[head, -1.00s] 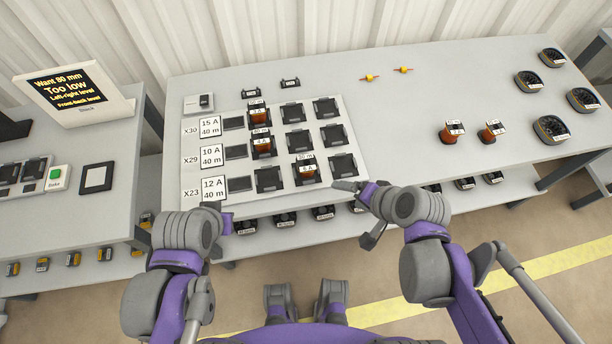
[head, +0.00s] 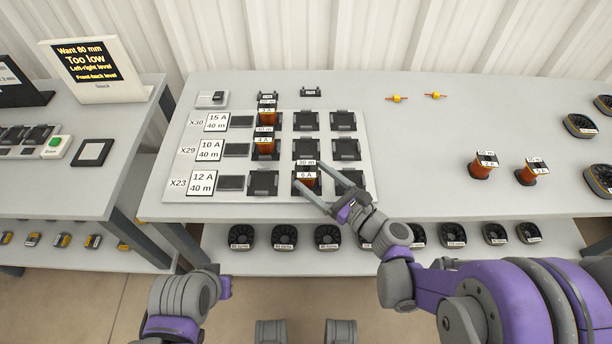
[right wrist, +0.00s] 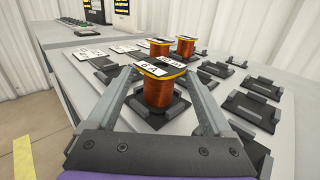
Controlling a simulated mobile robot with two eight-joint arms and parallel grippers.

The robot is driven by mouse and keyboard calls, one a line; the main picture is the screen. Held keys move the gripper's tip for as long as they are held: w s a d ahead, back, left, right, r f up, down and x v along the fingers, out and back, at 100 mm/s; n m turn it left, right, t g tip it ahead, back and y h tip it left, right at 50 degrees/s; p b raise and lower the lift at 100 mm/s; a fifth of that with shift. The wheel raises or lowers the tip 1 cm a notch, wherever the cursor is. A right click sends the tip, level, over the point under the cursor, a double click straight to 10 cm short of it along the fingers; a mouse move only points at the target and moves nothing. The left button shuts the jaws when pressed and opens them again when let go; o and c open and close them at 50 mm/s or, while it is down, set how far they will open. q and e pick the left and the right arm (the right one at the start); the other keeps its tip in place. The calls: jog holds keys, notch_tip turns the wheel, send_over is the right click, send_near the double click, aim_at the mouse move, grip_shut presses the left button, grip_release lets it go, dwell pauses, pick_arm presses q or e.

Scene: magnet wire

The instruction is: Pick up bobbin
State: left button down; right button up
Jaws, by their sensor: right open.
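A copper-wound bobbin (head: 306,179) with a white label stands upright in a black holder in the front row of the board, the row marked X23. My right gripper (head: 308,176) is open, with one finger on each side of this bobbin. In the right wrist view the bobbin (right wrist: 160,86) stands between the two fingers, with gaps still visible beside it. Two more bobbins stand in the board's left holder column, one in the middle row (head: 264,146) and one in the back row (head: 267,108). My left gripper (head: 224,287) is low, in front of the bench; its jaws are unclear.
Two loose bobbins (head: 482,166) (head: 532,171) stand on the bench (head: 420,140) to the right. Black spools (head: 580,126) lie at the far right. Several empty holders (head: 346,149) fill the board's right side. A sign (head: 88,62) reads "Too low". More spools sit on the shelf below.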

aim_at(301, 167)
jog(key=shift+x, duration=3.1)
jog(key=c, duration=1.2)
